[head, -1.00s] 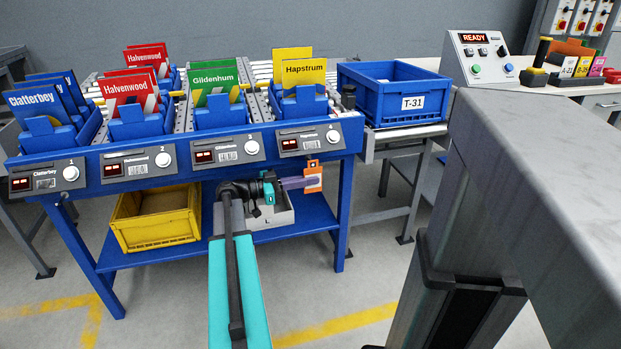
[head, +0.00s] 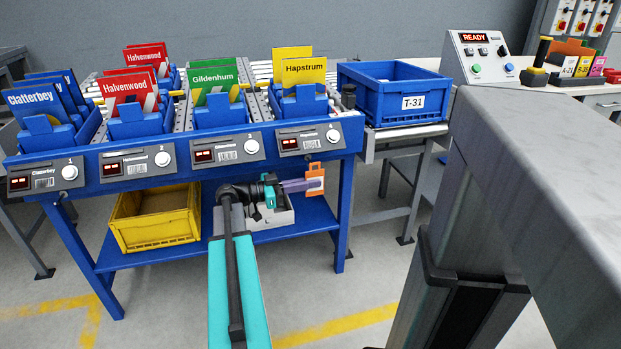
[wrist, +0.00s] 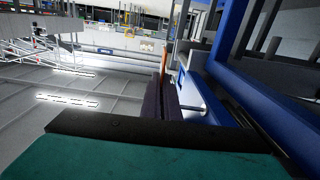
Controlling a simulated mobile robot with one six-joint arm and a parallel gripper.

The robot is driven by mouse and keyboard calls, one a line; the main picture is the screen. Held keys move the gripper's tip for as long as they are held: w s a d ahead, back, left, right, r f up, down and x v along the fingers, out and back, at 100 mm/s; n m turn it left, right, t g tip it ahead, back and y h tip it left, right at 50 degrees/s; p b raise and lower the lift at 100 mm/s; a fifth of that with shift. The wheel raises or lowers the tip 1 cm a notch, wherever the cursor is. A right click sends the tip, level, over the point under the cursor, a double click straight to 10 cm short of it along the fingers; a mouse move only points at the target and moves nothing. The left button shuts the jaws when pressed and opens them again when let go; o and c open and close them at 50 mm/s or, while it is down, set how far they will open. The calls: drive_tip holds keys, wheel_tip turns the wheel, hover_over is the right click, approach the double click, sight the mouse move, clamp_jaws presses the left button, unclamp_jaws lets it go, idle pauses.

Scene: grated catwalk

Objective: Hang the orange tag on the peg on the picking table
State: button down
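The orange tag (head: 315,170) has a pale panel on its face and hangs upright at the tip of my gripper (head: 300,186), just below the front panel of the blue picking table (head: 348,205). My gripper's dark purple fingers are closed on the tag's near edge. In the wrist view, the tag (wrist: 164,58) shows edge-on as a thin orange strip beyond the fingers (wrist: 165,100). The table's blue frame lies just right of it there.
A yellow crate (head: 160,240) and a light grey bin (head: 285,215) stand on the table's lower shelf, the bin behind my wrist. The table's right front leg (head: 342,240) is close to the tag. A blue tote marked T-31 (head: 385,108) stands at right.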

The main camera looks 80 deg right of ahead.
drive_tip(key=shift+s+a+b, duration=0.25)
drive_tip(key=shift+a, duration=0.3)
drive_tip(key=shift+s+a+b, duration=0.2)
drive_tip(key=shift+s+a, duration=0.05)
drive_tip(key=shift+a, duration=0.25)
drive_tip(key=shift+s, duration=0.1)
idle(0.7)
